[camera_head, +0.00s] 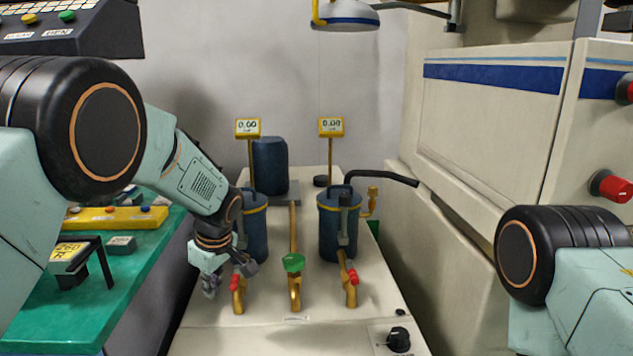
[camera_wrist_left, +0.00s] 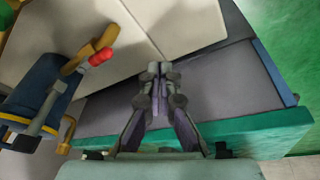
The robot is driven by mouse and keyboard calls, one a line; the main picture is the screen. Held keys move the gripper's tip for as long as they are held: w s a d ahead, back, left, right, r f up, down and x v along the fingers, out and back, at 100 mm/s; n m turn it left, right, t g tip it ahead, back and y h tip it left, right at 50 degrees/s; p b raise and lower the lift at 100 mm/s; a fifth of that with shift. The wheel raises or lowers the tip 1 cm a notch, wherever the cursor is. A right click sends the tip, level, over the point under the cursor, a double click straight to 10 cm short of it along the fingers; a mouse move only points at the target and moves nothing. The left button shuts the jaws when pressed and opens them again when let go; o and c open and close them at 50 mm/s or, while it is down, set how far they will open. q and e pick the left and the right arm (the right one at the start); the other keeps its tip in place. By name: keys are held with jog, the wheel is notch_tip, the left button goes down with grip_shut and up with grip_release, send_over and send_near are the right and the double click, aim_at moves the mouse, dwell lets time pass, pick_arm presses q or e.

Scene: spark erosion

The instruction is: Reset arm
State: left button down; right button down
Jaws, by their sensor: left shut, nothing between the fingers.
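My left arm comes in from the left in the head view, and its gripper (camera_head: 210,284) points down beside the left blue canister, at the left edge of the white bench. In the left wrist view the gripper (camera_wrist_left: 158,75) has its fingers together with nothing between them. The left blue canister (camera_wrist_left: 35,90), with a brass tap and red handle, stands apart to the left of the fingers there. My right arm shows only as upper links at the right of the head view; its gripper is out of view.
A green table (camera_head: 130,290) stands left. A beige cabinet (camera_head: 490,120) stands right. A lamp (camera_head: 345,15) hangs above.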

pick_arm(q)
jog(key=s+f+m, duration=0.1)
jog(key=f+m, duration=0.1)
jog(key=f, duration=0.1)
jog(key=s+d+f+m+t+h, duration=0.1)
jog(key=s+f+m, duration=0.1)
jog(key=f, duration=0.1)
jog(key=s+f+m+h, duration=0.1)
jog(key=s+f+m, duration=0.1)
jog(key=f, duration=0.1)
jog(key=shift+d+f+m+t, duration=0.25)
jog(key=shift+m+t, duration=0.15)
jog(key=s+f+m, duration=0.4)
jog(key=s+f, duration=0.4)
jog(key=s, duration=0.3)
jog(key=s+a+f+g, duration=0.1)
jog(key=s+f+g, duration=0.1)
jog(key=s, duration=1.2)
jog(key=s+a+f+m+g, duration=0.1)
jog(key=s+f+g, duration=0.1)
jog(key=s, duration=1.2)
jog(key=shift+a+f+m+h, duration=0.3)
jog(key=shift+a+f, duration=0.1)
jog(key=shift+f, duration=0.2)
jog(key=c, duration=2.1)
grip_release()
